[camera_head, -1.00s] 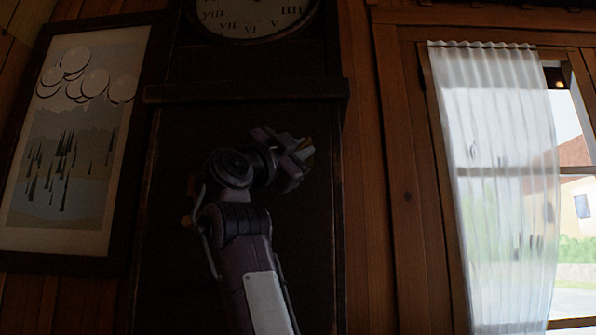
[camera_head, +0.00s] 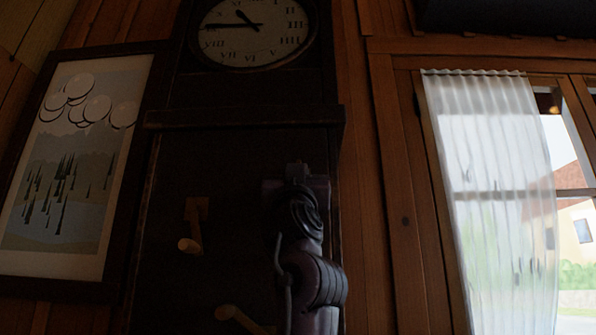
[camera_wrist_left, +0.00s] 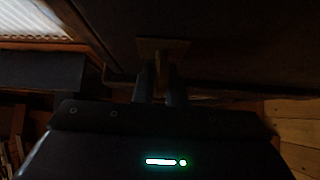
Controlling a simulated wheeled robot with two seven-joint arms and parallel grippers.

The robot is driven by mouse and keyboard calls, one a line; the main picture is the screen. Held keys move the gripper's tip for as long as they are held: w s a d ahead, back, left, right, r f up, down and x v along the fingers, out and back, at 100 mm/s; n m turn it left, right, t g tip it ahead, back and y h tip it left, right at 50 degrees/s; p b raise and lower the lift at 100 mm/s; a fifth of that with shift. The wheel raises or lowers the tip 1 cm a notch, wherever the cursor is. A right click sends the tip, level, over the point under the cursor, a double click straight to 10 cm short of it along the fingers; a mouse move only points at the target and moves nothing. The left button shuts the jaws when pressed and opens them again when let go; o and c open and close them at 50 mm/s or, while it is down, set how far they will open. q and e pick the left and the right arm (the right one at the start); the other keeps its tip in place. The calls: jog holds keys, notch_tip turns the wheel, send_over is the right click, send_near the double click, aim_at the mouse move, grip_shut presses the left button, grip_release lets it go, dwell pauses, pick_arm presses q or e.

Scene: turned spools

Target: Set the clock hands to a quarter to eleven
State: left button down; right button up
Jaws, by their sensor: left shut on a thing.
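The clock dial (camera_head: 225,40) is at the top of the head view, in a tall dark case, its upper edge cut off. The long hand (camera_head: 222,26) points left at about IX. The short hand (camera_head: 243,16) points up and left, around X to XI. My left gripper (camera_head: 297,172) is in front of the case below the dial. In the left wrist view its fingers (camera_wrist_left: 158,88) are shut on a wooden spool (camera_wrist_left: 158,66) standing out from a square plate (camera_wrist_left: 165,44). The arm hides that spool in the head view. My right gripper is not in view.
A wooden spool (camera_head: 189,245) on a square plate stands out from the case front, left of my arm. Another (camera_head: 236,316) shows lower down. A framed picture (camera_head: 75,160) hangs at left; a curtained window (camera_head: 495,200) is at right.

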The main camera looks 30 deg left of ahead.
pick_arm(q)
jog(key=shift+r+n+g+y, duration=0.1)
jog(key=shift+n+g+y, duration=0.4)
jog(key=shift+n+y, duration=0.4)
jog(key=c, duration=1.5)
grip_release()
jog(key=shift+c, duration=0.2)
jog(key=b+v, duration=0.4)
jog(key=v, duration=0.4)
jog(key=shift+b, duration=0.4)
jog(key=shift+w, duration=0.15)
